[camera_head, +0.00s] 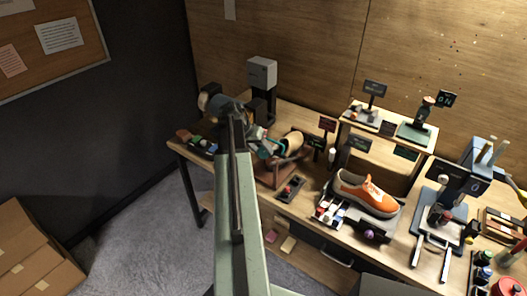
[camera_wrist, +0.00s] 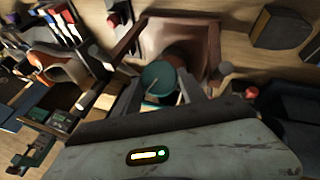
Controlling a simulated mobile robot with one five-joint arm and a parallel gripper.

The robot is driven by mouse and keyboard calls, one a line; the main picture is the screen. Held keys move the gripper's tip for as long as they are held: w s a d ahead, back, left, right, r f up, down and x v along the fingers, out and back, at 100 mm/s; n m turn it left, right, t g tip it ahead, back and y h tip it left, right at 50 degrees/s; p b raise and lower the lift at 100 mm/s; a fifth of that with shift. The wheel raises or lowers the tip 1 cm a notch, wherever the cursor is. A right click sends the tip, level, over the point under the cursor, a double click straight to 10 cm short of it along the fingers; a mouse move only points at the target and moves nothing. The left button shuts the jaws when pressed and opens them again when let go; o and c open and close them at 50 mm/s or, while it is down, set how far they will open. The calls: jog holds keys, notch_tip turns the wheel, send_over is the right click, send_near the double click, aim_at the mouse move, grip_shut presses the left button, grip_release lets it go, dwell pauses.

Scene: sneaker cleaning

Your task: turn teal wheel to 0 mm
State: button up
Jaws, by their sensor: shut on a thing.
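A teal wheel (camera_wrist: 158,76) shows in the middle of the wrist view, with a thin pale line on its face. My gripper (camera_wrist: 162,90) is shut on it, one dark finger on each side. In the head view the teal wheel (camera_head: 264,149) is a small teal patch at the end of my arm, partly hidden by my gripper (camera_head: 258,145). The wheel is beside a brown stand (camera_head: 277,173) carrying a rounded wooden form (camera_head: 291,142). I cannot read any mm value for the wheel.
An orange sneaker (camera_head: 366,192) sits on a grey support to the right. A small dark box with a red knob (camera_head: 289,189) lies in front of the stand. A small red-lettered display (camera_head: 327,124) stands behind. Bottles and tools crowd the bench's right end.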

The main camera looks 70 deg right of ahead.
jog(key=shift+w+a+f+n+g+b, duration=0.1)
jog(key=shift+f+n+g+b, duration=0.05)
jog(key=shift+n+g+b, duration=0.35)
jog(key=shift+w+a+f+n+g+b, duration=0.15)
jog(key=shift+n+g+b, duration=0.2)
jog(key=shift+n, duration=0.25)
jog(key=shift+n+g+b, duration=0.45)
jog(key=shift+n, duration=0.05)
jog(key=shift+r, duration=0.1)
jog(key=o, duration=1.4)
jog(key=shift+s, duration=0.1)
jog(key=shift+c, duration=0.2)
jog(key=shift+r, duration=0.15)
